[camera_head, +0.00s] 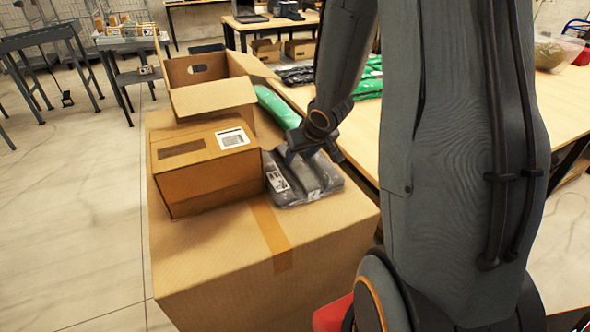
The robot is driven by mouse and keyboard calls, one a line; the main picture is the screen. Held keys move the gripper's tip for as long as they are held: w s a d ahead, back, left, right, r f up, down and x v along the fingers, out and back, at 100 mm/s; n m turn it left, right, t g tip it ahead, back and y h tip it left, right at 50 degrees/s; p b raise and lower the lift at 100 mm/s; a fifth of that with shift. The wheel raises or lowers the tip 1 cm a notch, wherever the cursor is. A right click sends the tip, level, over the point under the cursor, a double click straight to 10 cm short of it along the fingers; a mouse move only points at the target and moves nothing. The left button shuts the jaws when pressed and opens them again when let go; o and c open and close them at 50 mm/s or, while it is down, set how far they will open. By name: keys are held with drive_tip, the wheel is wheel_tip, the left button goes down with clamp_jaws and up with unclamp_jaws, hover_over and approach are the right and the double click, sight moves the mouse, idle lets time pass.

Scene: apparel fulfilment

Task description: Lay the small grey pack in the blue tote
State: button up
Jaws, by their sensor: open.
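A grey plastic pack (297,188) with a white label lies flat on top of a large cardboard box (230,255), right of a smaller closed carton. My gripper (313,158) is open at the pack's far part, with its fingers pointing down. It partly hides the pack, and I cannot tell whether the fingers touch it. I see no blue tote clearly; only a bit of blue (575,27) shows at the far right edge, too small to identify.
The closed carton (205,170) touches or nearly touches the pack's left side. An open carton (215,95) and a green pack (277,106) lie behind. A wooden table (385,125) holding green and dark packs stands at right. The large box's front top is clear.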

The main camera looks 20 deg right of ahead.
sight(295, 162)
drive_tip(key=b+x, duration=0.1)
drive_tip(key=x, duration=0.3)
drive_tip(key=shift+w+d+f, duration=0.1)
drive_tip(key=shift+w+f, duration=0.15)
drive_tip(key=shift+f, duration=0.05)
clamp_jaws()
drive_tip(key=shift+r, duration=0.1)
